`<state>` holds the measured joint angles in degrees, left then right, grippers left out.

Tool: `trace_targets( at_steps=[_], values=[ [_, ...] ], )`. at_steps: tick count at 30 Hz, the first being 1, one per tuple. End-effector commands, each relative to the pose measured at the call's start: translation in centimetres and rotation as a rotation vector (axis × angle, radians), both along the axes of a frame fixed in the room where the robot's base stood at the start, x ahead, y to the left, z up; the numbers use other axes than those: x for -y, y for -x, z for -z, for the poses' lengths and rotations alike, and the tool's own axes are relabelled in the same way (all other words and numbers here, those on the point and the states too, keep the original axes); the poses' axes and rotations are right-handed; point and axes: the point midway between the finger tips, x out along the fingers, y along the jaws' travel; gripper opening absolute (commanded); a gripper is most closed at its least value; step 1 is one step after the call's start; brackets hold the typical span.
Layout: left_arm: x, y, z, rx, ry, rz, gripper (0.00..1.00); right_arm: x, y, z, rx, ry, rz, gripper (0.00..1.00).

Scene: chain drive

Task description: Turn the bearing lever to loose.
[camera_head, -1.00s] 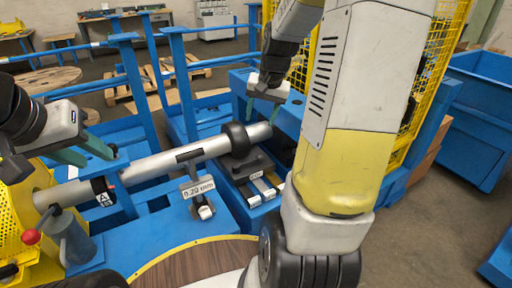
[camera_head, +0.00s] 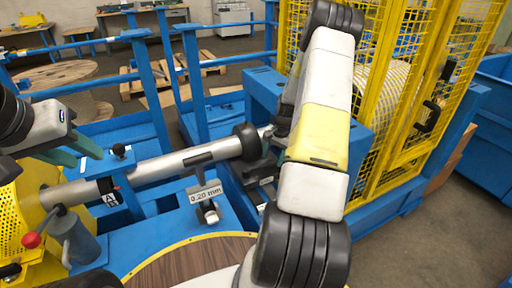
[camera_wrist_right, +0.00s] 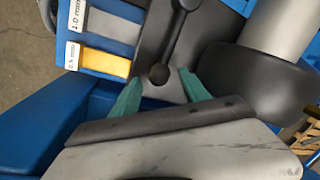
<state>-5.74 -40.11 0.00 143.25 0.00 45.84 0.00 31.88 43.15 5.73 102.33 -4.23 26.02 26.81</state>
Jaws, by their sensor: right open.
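A black lever (camera_wrist_right: 172,40) with a ball end shows in the right wrist view, on a dark housing beside the black bearing ring (camera_wrist_right: 262,82) and grey shaft. My right gripper (camera_wrist_right: 160,76) is open, with its teal fingertips on either side of the lever's ball end. I cannot tell whether they touch it. In the head view the black bearing ring (camera_head: 247,142) sits around the grey shaft (camera_head: 180,163). My right arm hides the lever and most of the right gripper there. My left gripper (camera_head: 78,154) is open and empty at the left, above the shaft's left end.
Labelled shim slots, one yellow (camera_wrist_right: 104,64), lie beside the lever. A 0.20 mm sign (camera_head: 205,193) stands in front of the shaft. A yellow mesh cage (camera_head: 405,100) stands at the right behind my right arm.

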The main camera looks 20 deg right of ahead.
Motion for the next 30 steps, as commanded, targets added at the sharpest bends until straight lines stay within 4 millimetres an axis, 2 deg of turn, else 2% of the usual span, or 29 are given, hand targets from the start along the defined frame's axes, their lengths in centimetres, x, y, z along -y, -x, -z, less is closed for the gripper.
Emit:
trace_targets(
  at_steps=[5,13,14,21,22,30],
  values=[
    [0.0,0.0,0.0,0.000,0.000,0.000,0.36,-0.2,-0.2,1.5,0.000,0.000,0.000,0.53],
    [0.0,0.0,0.0,0.000,0.000,0.000,0.36,-0.2,-0.3,1.7,0.001,0.001,-0.001,0.53],
    [0.0,0.0,0.0,0.000,0.000,0.000,0.36,-0.2,-0.3,1.7,0.001,0.001,-0.001,0.51],
    [0.0,0.0,0.0,0.000,0.000,0.000,0.36,-0.2,-0.3,1.7,0.000,0.000,-0.001,0.04],
    [0.0,0.0,0.0,0.000,0.000,0.000,0.36,-0.2,-0.3,1.7,0.000,0.000,-0.001,0.00],
    [0.0,0.0,0.0,0.000,0.000,0.000,0.36,-0.3,-0.3,1.6,0.000,0.000,-0.001,0.00]
  ],
)
